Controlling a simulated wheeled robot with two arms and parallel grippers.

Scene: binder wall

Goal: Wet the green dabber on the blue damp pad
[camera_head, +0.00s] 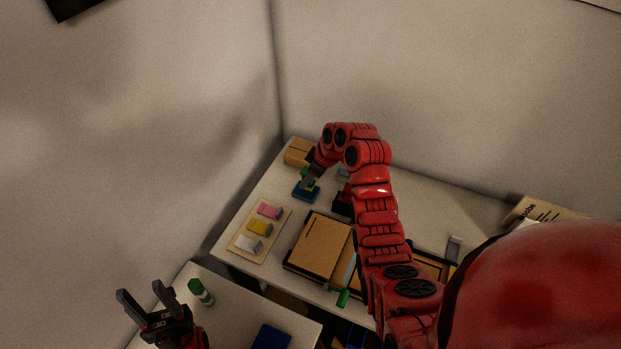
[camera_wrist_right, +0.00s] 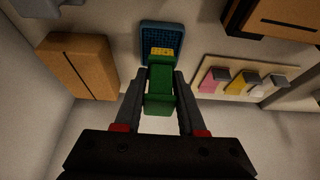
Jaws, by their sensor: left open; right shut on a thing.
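The green dabber (camera_wrist_right: 160,88) is between the fingers of my right gripper (camera_wrist_right: 163,74), which is shut on it. Its yellow tip (camera_wrist_right: 161,51) points at the blue damp pad (camera_wrist_right: 175,33) and overlaps the pad's near part in the right wrist view; I cannot tell if they touch. In the head view, the damp pad (camera_head: 304,194) lies at the back left of the table, with my right gripper (camera_head: 312,173) just above it. My left gripper (camera_head: 146,292) is open and empty at the lower left, beside a green-and-white bottle (camera_head: 200,291).
A cardboard box (camera_head: 298,152) stands behind the pad. A cork-brown binder (camera_head: 322,247) takes the table's middle. A blue item (camera_head: 271,338) lies on the near table. Walls close the corner.

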